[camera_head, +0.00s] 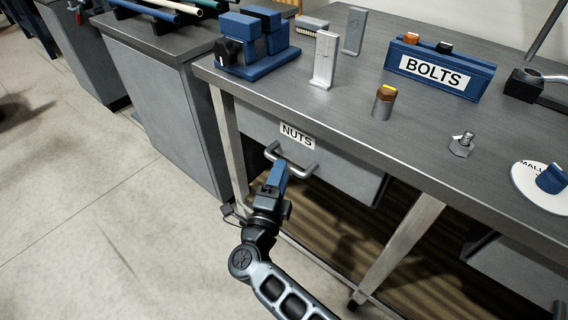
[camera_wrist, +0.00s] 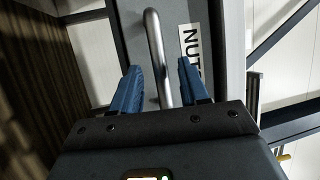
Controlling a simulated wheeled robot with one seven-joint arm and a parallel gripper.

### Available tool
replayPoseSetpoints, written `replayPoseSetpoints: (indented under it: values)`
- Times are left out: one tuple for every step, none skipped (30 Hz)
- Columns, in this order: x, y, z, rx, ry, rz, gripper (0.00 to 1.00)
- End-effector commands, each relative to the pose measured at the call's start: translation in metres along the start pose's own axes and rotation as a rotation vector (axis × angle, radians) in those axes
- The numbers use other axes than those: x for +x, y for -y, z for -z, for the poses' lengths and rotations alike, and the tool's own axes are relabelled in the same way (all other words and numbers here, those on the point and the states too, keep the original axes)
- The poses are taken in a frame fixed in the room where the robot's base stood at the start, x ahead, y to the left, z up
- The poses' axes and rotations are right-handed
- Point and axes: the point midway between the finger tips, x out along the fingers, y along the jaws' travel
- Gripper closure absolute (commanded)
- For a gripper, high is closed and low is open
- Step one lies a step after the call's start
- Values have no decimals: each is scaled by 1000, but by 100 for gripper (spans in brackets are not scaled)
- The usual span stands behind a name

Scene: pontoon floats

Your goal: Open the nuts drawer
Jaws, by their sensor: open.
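The nuts drawer (camera_head: 340,172) is a grey drawer under the workbench top, with a white NUTS label (camera_head: 297,135) and a curved metal bar handle (camera_head: 308,172). Whether it is fully shut is hard to tell. My gripper (camera_head: 279,168) is at the handle's left part. In the wrist view, my gripper (camera_wrist: 157,75) is open, with one blue finger on each side of the handle (camera_wrist: 157,50). The handle bar runs between the fingers, and they look apart from it. The label (camera_wrist: 190,50) is partly cut off by the right finger.
On the bench top (camera_head: 330,115) stand a blue vise-like block (camera_head: 255,60), metal brackets (camera_head: 326,62), a blue BOLTS bin (camera_head: 438,70) and loose bolts (camera_head: 462,144). The floor (camera_head: 110,220) at left is clear.

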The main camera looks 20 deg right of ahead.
Motion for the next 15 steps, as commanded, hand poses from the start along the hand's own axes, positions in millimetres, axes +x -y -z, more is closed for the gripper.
replayPoseSetpoints:
  values:
    - [9,0,1,-1,-3,0,56]
    - [13,0,1,0,-2,0,56]
    - [18,0,1,1,-2,0,56]
    - [21,0,1,1,-3,0,56]
    - [24,0,1,0,-2,0,56]
    - [27,0,1,0,-1,-1,56]
    - [29,-1,1,0,0,-1,56]
    - [30,-1,1,0,0,-1,56]
    - [32,0,0,0,0,-1,56]
    - [33,0,0,0,0,-1,56]
    - [34,0,0,0,0,-1,56]
    - [34,0,0,0,0,-1,56]
    - [34,0,0,0,0,-1,56]
    - [34,0,0,0,1,-1,56]
    - [34,0,0,0,1,0,56]
